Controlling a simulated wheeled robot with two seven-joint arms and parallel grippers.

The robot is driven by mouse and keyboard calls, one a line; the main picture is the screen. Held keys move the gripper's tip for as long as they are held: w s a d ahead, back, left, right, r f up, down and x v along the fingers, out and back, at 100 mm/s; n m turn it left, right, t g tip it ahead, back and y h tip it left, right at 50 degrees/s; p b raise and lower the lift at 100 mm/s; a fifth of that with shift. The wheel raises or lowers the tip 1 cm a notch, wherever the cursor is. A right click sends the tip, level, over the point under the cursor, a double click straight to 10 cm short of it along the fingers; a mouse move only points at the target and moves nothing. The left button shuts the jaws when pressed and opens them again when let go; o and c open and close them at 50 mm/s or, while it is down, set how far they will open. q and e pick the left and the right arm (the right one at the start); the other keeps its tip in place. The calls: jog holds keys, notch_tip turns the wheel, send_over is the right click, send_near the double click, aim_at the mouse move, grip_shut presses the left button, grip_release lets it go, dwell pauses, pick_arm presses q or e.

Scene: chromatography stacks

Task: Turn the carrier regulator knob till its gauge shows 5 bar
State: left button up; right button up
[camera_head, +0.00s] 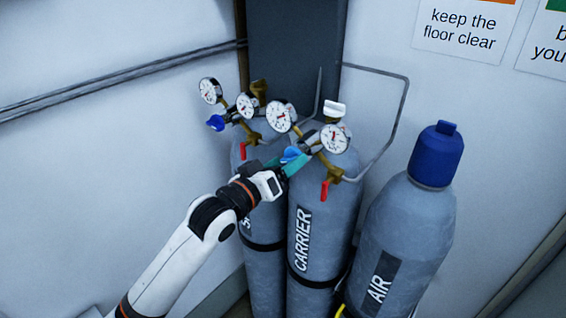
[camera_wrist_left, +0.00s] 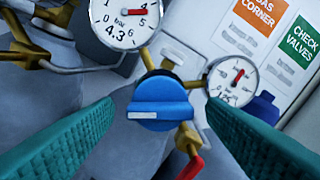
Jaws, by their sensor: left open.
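The carrier cylinder (camera_head: 322,220) is grey and labelled CARRIER. Its blue regulator knob (camera_head: 291,154) is at the top front, and in the left wrist view the knob (camera_wrist_left: 160,103) is centred, with a pale bar on its face. My left gripper (camera_head: 286,161) is open, its teal fingers on either side of the knob with visible gaps in the wrist view. The left gauge (camera_head: 281,116) shows in the wrist view (camera_wrist_left: 122,20) with a red needle and the digits 4.3 bar. The right gauge (camera_head: 335,138) also has a red needle. My right gripper is not in view.
A second regulator with a blue knob (camera_head: 216,123) and two gauges is on the cylinder behind, to the left. A red-handled valve (camera_head: 324,190) hangs under the carrier regulator. The AIR cylinder (camera_head: 405,235), with a blue cap, stands at right. Pipes run along the wall.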

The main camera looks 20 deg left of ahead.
pick_arm(q)
jog(key=shift+c, duration=0.4)
jog(key=c, duration=0.9)
jog(key=m, duration=0.4)
jog(key=o, duration=1)
